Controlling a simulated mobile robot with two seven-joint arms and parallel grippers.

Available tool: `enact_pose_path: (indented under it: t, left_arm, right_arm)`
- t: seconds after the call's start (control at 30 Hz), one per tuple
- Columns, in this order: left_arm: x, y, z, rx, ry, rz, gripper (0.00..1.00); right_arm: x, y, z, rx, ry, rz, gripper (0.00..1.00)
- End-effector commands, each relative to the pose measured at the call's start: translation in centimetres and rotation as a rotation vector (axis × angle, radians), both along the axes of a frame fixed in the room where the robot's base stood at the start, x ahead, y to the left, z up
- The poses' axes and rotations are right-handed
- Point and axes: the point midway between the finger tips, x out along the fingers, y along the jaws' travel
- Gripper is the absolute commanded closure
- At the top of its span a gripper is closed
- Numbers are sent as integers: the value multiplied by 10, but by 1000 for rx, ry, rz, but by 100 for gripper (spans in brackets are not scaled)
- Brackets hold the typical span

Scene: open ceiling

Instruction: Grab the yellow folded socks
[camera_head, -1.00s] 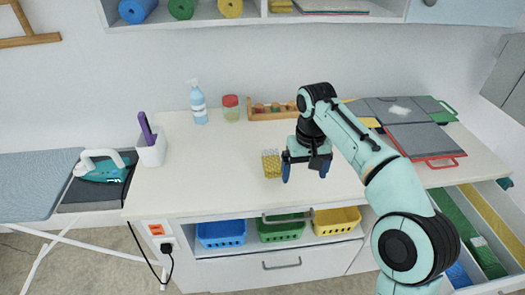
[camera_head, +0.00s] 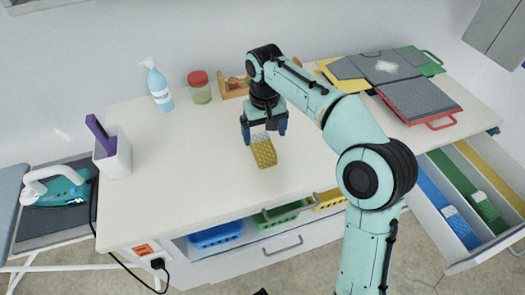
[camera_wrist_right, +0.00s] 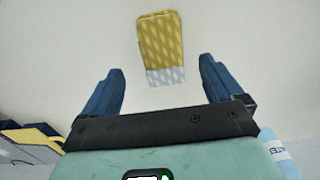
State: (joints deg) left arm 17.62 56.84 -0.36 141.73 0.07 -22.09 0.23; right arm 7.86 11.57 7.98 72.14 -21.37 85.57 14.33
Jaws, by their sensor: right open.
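The yellow folded socks (camera_head: 264,153) with a white-grey band lie on the white counter, near its middle. In the right wrist view the socks (camera_wrist_right: 161,45) lie ahead of the fingers, lined up with the gap between them. My right gripper (camera_head: 264,130) is open and empty, just above and behind the socks; its two blue fingers (camera_wrist_right: 161,85) are spread wider than the socks are. In the head view the fingers hide part of the band end. My left gripper is not in view.
A white holder (camera_head: 114,154) is at the left. Folders (camera_head: 414,98) lie at the right. An open drawer (camera_head: 473,202) juts out at the lower right.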

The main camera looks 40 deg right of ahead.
Motion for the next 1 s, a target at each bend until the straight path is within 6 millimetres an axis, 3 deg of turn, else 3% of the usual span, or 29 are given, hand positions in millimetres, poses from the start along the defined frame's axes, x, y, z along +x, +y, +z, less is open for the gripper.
enact_pose_path:
  t: [0.23,0.5,0.8,1.0]
  left_arm:
    - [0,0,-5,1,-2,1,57]
    - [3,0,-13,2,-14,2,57]
    - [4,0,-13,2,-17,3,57]
    - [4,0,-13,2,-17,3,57]
  right_arm:
    - [0,1,-20,1,2,0,6]
    - [-1,2,-58,1,2,1,6]
    - [0,2,-63,1,-1,0,6]
    - [0,2,-63,1,-1,1,62]
